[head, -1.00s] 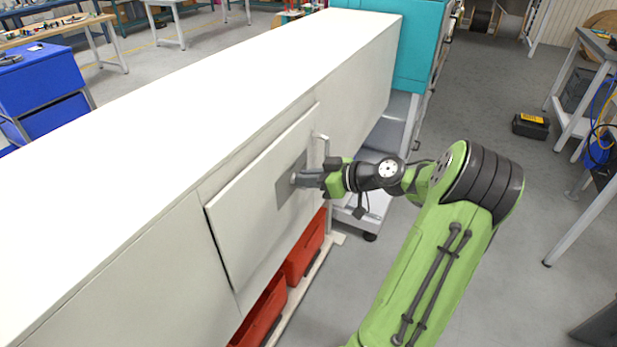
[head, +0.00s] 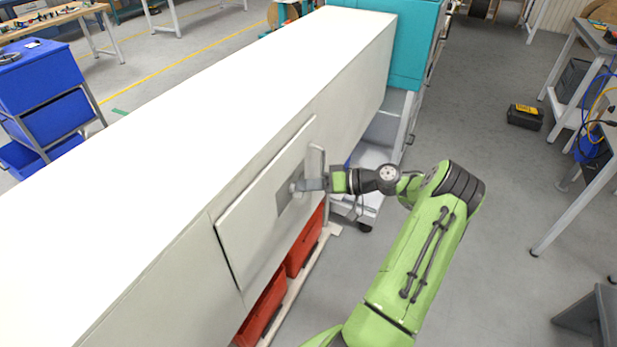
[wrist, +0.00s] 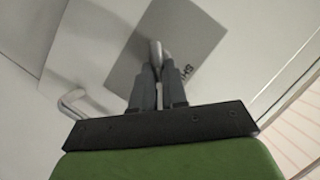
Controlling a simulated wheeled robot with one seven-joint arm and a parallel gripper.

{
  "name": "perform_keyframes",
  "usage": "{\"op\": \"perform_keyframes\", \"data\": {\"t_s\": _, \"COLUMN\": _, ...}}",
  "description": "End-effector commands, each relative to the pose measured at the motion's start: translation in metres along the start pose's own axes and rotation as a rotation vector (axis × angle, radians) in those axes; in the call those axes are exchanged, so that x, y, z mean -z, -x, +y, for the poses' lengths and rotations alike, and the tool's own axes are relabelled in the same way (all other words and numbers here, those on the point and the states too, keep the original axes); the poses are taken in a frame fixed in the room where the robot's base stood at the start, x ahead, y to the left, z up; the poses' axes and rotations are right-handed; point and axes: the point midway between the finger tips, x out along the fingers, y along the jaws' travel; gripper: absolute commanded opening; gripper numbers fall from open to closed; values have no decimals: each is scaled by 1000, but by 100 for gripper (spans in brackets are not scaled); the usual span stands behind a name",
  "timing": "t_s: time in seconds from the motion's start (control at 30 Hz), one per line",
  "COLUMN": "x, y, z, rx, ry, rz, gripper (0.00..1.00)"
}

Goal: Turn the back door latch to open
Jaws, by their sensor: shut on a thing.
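The back door (head: 258,215) is a white panel on the side of a long white cabinet. It stands slightly proud of the cabinet face, with a dark gap along its left and lower edge. The latch (wrist: 156,52) is a small metal lever on a grey square plate (wrist: 190,40); the plate also shows in the head view (head: 284,198). My gripper (head: 298,187) is at the latch, and in the wrist view its fingers (wrist: 158,85) are closed together on it. The fingers hide part of the latch. A bar handle (head: 317,160) is beside the plate, apart from my gripper.
Red bins (head: 262,312) sit below the cabinet. A teal cabinet (head: 415,45) and a grey cart (head: 378,170) stand at its far end. A black and yellow case (head: 525,116) lies on the floor at right.

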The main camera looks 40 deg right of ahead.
Motion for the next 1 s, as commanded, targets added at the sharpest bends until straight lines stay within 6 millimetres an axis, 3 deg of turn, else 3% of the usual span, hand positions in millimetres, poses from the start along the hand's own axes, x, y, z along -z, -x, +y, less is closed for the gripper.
{"op": "perform_keyframes", "data": {"t_s": 0.6, "x": -4, "y": -3, "z": 10, "rx": 220, "ry": -512, "rz": 1, "gripper": 0}}
{"op": "perform_keyframes", "data": {"t_s": 1.0, "x": -5, "y": -4, "z": 13, "rx": 295, "ry": -698, "rz": -1, "gripper": 0}}
